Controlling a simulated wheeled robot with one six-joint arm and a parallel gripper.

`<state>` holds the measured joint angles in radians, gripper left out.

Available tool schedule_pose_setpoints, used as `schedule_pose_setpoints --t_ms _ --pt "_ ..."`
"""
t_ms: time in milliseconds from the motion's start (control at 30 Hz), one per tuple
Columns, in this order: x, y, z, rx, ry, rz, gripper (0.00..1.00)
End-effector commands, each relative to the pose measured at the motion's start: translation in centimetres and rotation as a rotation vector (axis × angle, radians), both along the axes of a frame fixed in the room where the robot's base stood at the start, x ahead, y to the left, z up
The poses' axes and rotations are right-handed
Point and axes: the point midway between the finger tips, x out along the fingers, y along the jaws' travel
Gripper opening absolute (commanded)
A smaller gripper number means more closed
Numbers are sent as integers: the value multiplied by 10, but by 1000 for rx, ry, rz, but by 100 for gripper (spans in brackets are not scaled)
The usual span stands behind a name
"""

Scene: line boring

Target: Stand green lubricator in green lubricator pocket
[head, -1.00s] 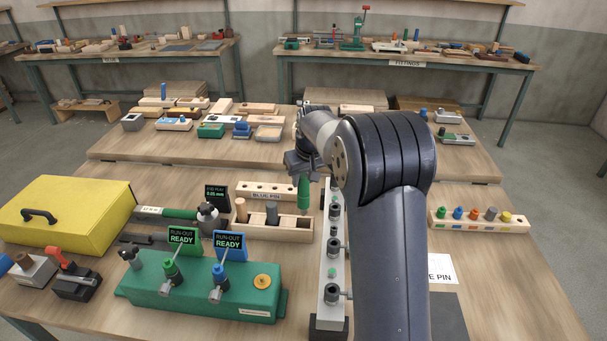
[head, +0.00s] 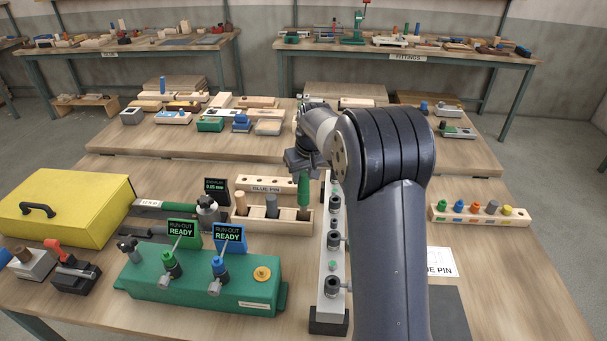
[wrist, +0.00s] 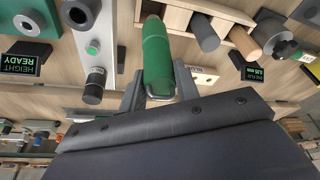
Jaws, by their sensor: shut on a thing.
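The green lubricator (head: 304,190) hangs roughly upright in my gripper (head: 303,170). It also shows in the wrist view (wrist: 157,60), between the two fingers of my gripper (wrist: 158,88), which are shut on it. Its lower tip is at the right-hand compartment of a wooden tray (head: 268,229), and appears to dip below the rim. The tray's other compartments hold a tan peg (head: 241,205) and a dark grey peg (head: 271,206). I cannot tell whether the tip touches the compartment floor.
A grey rail with black-collared bores (head: 331,285) stands close to the right of the tray. A BLUE PIN block (head: 275,183) lies behind it. A green fixture with READY displays (head: 205,284) is in front. A yellow case (head: 65,205) sits at left.

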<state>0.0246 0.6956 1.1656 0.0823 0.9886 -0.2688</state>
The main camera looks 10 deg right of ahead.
Motion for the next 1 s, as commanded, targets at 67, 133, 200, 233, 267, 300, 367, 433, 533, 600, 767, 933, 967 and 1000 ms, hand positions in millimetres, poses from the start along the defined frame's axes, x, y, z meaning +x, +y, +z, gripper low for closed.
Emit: schedule_pose_setpoints --t_ms 67,133,200,233,267,300,367,433,533,600,767,933,967,1000 --pt "0 0 1 0 -1 0 0" --pt "0 0 1 0 -1 0 0" --pt "0 0 0 0 -1 0 0" --pt "0 0 -1 0 -1 0 0" --pt "0 0 -1 0 -1 0 0" --pt "0 0 -2 0 -1 0 0" --pt "0 0 -4 0 -1 0 0" --pt "0 0 -6 0 -1 0 0" --pt "0 0 -9 0 -1 0 0" --pt "0 0 -10 0 -1 0 0" --pt "0 0 -9 0 -2 0 0" --pt "0 0 -9 0 -2 0 0" --pt "0 0 -9 0 -2 0 0" --pt "0 0 -9 0 -2 0 0"
